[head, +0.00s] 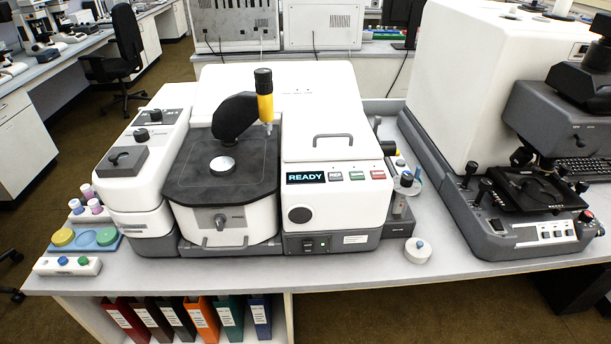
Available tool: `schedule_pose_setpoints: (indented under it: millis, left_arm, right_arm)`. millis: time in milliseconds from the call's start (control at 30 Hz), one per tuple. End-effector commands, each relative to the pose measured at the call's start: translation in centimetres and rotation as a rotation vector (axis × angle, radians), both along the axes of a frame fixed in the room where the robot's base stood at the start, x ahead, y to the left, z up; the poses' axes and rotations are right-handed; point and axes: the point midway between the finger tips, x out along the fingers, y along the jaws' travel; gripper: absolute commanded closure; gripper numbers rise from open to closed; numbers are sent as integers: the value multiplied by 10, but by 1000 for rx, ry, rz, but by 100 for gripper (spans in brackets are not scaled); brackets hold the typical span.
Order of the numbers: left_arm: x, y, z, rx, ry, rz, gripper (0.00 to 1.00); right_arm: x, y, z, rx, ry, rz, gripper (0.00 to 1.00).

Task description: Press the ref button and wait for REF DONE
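The infrared instrument, white and grey (238,85), stands on the bench in the middle of the head view. A small dark display (306,177) on its right front panel reads READY. A row of three small buttons sits right of the display: a greyish one (335,176), a green one (357,175) and a red one (378,174). Their labels are too small to read, so I cannot tell which is ref. Neither of my grippers shows in the head view.
A second microscope (550,130) stands at the right. A small white round container (417,250) sits near the bench's front edge. Coloured-cap vials (88,194) and a blue tray (105,243) are at the left. The space before the button panel looks clear.

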Motion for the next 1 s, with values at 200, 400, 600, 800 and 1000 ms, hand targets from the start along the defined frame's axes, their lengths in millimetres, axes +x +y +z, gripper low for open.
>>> schedule_pose_setpoints:
  millis: [200,400,600,800,1000]
  left_arm:
    - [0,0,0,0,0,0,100]
    - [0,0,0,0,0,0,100]
    - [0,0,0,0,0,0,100]
    - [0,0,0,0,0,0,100]
    - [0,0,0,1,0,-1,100]
  right_arm:
    - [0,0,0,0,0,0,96]
    - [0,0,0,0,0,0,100]
    - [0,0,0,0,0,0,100]
    - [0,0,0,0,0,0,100]
    - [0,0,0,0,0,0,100]
